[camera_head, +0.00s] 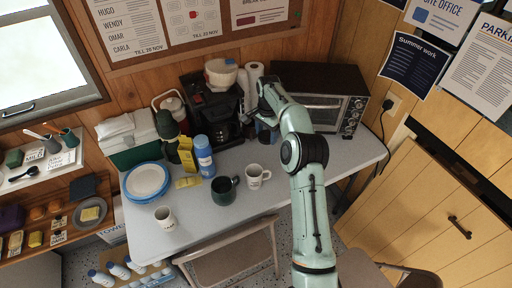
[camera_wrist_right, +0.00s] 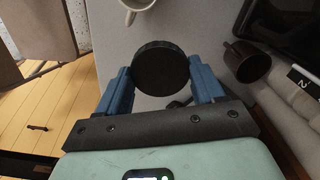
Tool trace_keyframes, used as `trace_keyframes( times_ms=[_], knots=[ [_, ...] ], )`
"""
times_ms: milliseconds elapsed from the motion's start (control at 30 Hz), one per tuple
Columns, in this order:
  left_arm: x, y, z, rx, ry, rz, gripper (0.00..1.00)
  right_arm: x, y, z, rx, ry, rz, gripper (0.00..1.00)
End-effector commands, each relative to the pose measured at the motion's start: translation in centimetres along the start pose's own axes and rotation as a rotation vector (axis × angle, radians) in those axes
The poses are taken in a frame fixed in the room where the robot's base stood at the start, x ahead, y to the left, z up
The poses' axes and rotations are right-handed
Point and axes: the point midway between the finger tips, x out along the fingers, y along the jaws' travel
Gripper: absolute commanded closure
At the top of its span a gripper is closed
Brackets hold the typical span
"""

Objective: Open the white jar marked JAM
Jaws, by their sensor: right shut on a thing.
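My right gripper (camera_wrist_right: 161,84) is shut on a round black lid (camera_wrist_right: 160,66), with one blue finger on each side of it. In the head view this gripper (camera_head: 261,108) is at the back of the table, between the coffee maker and the toaster oven. The lid hides whatever is under it in the wrist view, so I cannot tell whether a jar is attached. I cannot make out a white jar marked JAM in either view. My left gripper is not in view.
On the grey table (camera_head: 220,215) stand a white mug (camera_head: 257,176), a dark green mug (camera_head: 224,190), a blue bottle (camera_head: 204,156) and plates (camera_head: 147,180). The coffee maker (camera_head: 213,110) and toaster oven (camera_head: 322,97) crowd the gripper. The table's right front is clear.

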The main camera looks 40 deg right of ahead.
Motion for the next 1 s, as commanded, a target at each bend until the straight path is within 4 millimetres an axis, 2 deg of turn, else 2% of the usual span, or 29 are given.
trace_keyframes(
  times_ms=[167,500,633,867,1000],
  knots=[
    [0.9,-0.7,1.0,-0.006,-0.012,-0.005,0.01,3.5,0.5,-0.3,0.013,-0.003,0.010,0.69],
    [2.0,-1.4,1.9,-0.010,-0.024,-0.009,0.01,12.4,0.3,-0.2,0.010,-0.003,0.007,0.69],
    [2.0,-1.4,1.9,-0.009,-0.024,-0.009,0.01,14.6,0.3,-0.2,0.011,-0.002,0.004,0.69],
    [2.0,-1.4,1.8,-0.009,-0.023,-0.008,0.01,16.2,0.2,-0.2,0.010,-0.001,0.002,0.69],
    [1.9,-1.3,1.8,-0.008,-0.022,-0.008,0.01,18.1,0.2,-0.2,0.010,-0.003,0.004,0.69]
  ],
)
